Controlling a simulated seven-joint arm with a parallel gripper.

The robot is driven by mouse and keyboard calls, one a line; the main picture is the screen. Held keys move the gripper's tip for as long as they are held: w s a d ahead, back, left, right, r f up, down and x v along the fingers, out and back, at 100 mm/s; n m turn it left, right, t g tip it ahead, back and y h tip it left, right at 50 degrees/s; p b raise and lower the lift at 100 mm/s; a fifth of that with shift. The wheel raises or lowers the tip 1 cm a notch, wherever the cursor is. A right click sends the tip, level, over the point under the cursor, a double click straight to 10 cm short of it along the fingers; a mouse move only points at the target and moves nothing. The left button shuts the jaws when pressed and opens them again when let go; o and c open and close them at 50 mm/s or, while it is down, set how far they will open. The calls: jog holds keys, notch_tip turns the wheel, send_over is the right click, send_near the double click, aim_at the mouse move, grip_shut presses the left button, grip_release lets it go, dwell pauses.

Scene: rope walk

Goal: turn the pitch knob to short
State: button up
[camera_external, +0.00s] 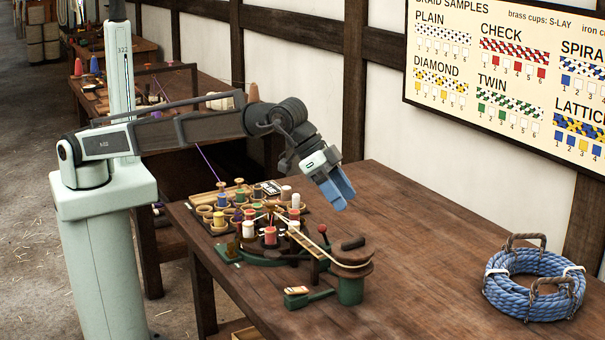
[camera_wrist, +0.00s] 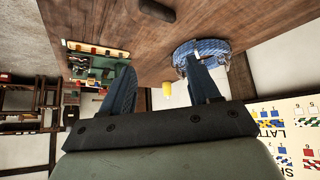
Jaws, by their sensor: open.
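The braiding machine (camera_external: 268,240), with spools and a green base, stands on the near left part of the wooden table. At its right end is a green post with a wooden drum (camera_external: 351,257) and a dark rounded handle (camera_external: 353,243) on top. A small green plate with a label (camera_external: 297,291) lies in front of it. I cannot tell which part is the pitch knob, nor read a "short" mark. My gripper (camera_external: 341,190) is above the table, up and behind the drum, with blue fingers apart. In the wrist view the gripper (camera_wrist: 160,72) is open and empty.
A blue rope coil (camera_external: 533,284) with brown handles lies on the table's right; it also shows in the wrist view (camera_wrist: 198,47). A braid sample board (camera_external: 510,80) hangs on the wall. The table between machine and coil is clear. Another bench (camera_external: 180,95) stands behind.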

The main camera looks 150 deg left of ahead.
jog(key=s+a+f+n+g+h, duration=0.35)
jog(key=s+a+f+g, duration=0.25)
jog(key=s+a+f, duration=0.3)
jog(key=shift+m+h, duration=0.45)
jog(key=shift+h, duration=0.1)
jog(key=f, duration=0.4)
jog(key=s+f, duration=0.1)
jog(key=f, duration=0.7)
jog(key=shift+s+d+f, duration=0.15)
jog(key=shift+c, duration=0.2)
jog(key=c, duration=1)
